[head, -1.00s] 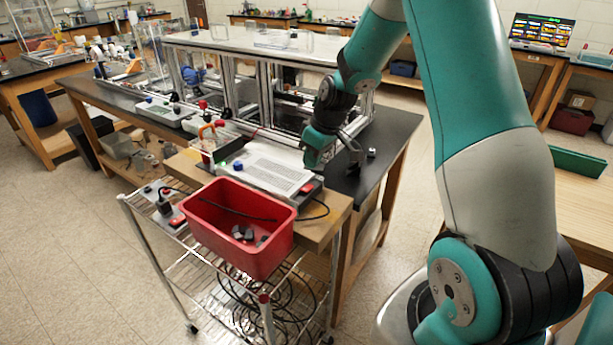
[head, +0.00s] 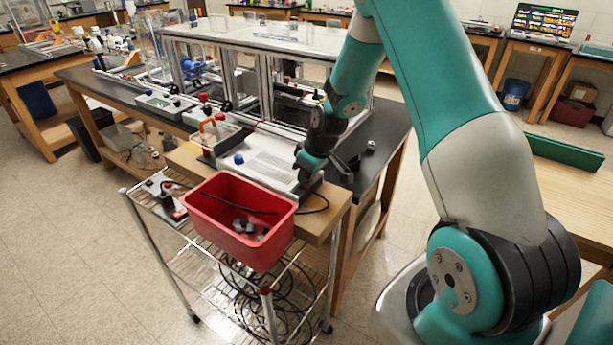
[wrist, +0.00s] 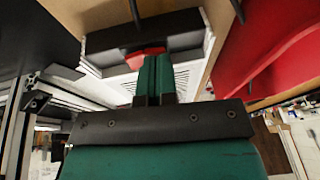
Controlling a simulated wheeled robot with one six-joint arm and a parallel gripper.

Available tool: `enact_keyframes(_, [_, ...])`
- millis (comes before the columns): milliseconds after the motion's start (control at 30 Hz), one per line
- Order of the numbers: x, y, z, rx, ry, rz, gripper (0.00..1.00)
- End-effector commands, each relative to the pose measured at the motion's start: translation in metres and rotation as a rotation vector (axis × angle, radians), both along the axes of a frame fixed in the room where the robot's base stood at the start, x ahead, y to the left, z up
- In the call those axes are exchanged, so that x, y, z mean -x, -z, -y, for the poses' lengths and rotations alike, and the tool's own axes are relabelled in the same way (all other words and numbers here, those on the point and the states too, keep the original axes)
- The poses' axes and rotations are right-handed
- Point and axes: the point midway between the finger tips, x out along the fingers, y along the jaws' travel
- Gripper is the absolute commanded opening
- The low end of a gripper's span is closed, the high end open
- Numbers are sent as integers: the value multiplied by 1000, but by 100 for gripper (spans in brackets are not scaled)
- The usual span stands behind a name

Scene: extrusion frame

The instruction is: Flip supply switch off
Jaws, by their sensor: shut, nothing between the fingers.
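The supply unit (head: 268,160) is a pale, flat box with a blue knob (head: 239,159) on the wooden board of the bench. In the wrist view its dark end panel (wrist: 110,40) carries a red switch (wrist: 145,57). My gripper (head: 304,186) is at the right end of the unit in the head view and hides the switch there. In the wrist view my gripper (wrist: 154,62) is shut and empty. Its fingertips lie over or right beside the red switch, and I cannot tell whether they touch it.
A red bin (head: 240,222) with loose dark parts stands on a wire cart (head: 205,265) in front of the unit, close to my gripper. A power strip (head: 168,200) lies to its left. The extrusion frame (head: 262,85) with clear panels stands behind the unit.

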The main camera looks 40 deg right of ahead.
Motion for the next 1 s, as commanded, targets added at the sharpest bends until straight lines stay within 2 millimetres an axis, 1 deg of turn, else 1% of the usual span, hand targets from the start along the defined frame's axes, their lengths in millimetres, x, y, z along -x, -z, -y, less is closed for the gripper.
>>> enact_keyframes(33, [0, 4, -1, 0, 0, 0, 0])
enact_keyframes(267, [0, 2, -1, -1, 0, -1, 0])
enact_keyframes(667, [-5, -1, 14, 1, 2, 0, 0])
enact_keyframes(1000, [-5, -2, 14, 0, 0, 0, 0])
